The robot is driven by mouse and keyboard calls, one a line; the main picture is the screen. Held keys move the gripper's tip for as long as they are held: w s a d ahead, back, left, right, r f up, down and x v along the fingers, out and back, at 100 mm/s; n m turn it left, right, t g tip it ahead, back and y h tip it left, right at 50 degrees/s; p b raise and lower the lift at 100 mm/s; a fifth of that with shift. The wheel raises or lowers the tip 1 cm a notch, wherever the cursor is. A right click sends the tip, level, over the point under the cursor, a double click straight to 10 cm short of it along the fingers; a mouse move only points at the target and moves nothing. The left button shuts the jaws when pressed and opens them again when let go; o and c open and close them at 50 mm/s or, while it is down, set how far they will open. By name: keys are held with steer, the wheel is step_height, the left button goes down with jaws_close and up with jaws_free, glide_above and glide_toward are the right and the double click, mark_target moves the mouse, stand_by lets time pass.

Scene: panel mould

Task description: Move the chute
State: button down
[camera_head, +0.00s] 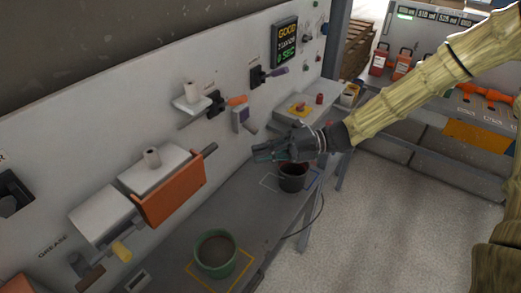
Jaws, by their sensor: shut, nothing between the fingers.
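My gripper (260,152) is shut and empty. It points left and is to the right of the orange piece, apart from it in the picture. My gripper is in front of the panel and seems to be above a dark bucket (292,184) on the bench. The depth between gripper and panel is hard to tell.
A green bucket (216,257) stands in a yellow outline on the bench (240,212). Handles and small fixtures, such as an orange-handled one (237,101), stick out of the panel. A cable hangs at the bench's right edge.

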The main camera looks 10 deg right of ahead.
steer(key=p, duration=0.2)
glide_toward(204, 153)
steer(key=s+a, duration=0.2)
steer(key=s, duration=0.2)
steer(key=shift+w+a+f+p, duration=0.35)
steer(key=shift+w+a, duration=0.35)
steer(key=shift+w, duration=0.05)
steer(key=shift+w+a+f+p, duration=0.3)
steer(key=shift+w+a+p, duration=0.05)
steer(key=shift+w+a, duration=0.35)
steer(key=shift+w, duration=0.15)
steer(key=shift+w+a+r+p, duration=0.25)
steer(key=shift+w+p, duration=0.1)
steer(key=shift+r, duration=0.1)
